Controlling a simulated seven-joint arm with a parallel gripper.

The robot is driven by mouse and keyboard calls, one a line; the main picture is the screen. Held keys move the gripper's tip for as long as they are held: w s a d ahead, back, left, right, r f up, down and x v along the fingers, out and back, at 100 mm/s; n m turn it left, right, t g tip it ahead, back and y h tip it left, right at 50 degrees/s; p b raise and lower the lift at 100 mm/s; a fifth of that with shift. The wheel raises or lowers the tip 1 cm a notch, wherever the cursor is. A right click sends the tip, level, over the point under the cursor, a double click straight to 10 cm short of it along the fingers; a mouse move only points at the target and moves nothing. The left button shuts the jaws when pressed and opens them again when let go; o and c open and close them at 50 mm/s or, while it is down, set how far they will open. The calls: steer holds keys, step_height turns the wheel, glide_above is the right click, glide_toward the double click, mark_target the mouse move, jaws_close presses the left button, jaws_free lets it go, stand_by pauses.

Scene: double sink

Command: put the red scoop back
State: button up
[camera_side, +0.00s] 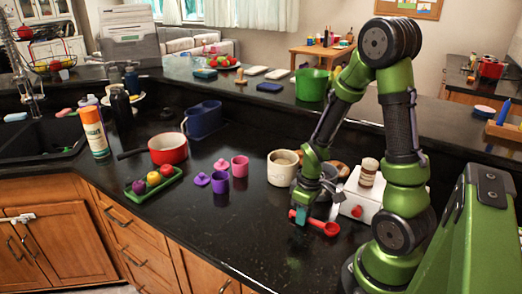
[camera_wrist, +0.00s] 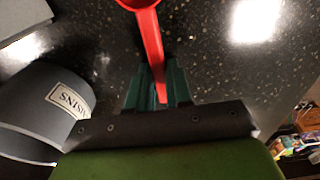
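The red scoop shows in the side view (camera_side: 326,227) and at the top of the wrist view (camera_wrist: 148,35). Its bowl points away from my gripper. My gripper (camera_side: 299,216) has its teal fingertips (camera_wrist: 157,88) on both sides of the scoop's handle, closed on it. The scoop is low over the black counter; whether it touches the counter I cannot tell. A grey canister (camera_wrist: 40,105) with a label ending in "SINS" stands beside my gripper in the wrist view. In the side view my gripper partly hides it.
A cream pot (camera_side: 283,168) stands left of my gripper. A white scale-like box (camera_side: 358,203) with a red knob is at right, bearing a brown jar (camera_side: 368,171). Purple and pink cups (camera_side: 239,166) and a red pot (camera_side: 168,149) stand further left. The front counter is clear.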

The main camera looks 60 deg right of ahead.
steer(key=o, duration=0.3)
steer(key=shift+o, duration=0.2)
steer(key=shift+r, duration=0.1)
step_height(320, 180, up, 11)
steer(key=a+r+m+t+y, duration=0.2)
steer(key=a+r+m+t, duration=0.2)
steer(key=a+r, duration=0.9)
steer(key=a+t, duration=0.1)
steer(key=t, duration=0.1)
steer(key=shift+a+t, duration=0.3)
steer(key=shift+a, duration=0.1)
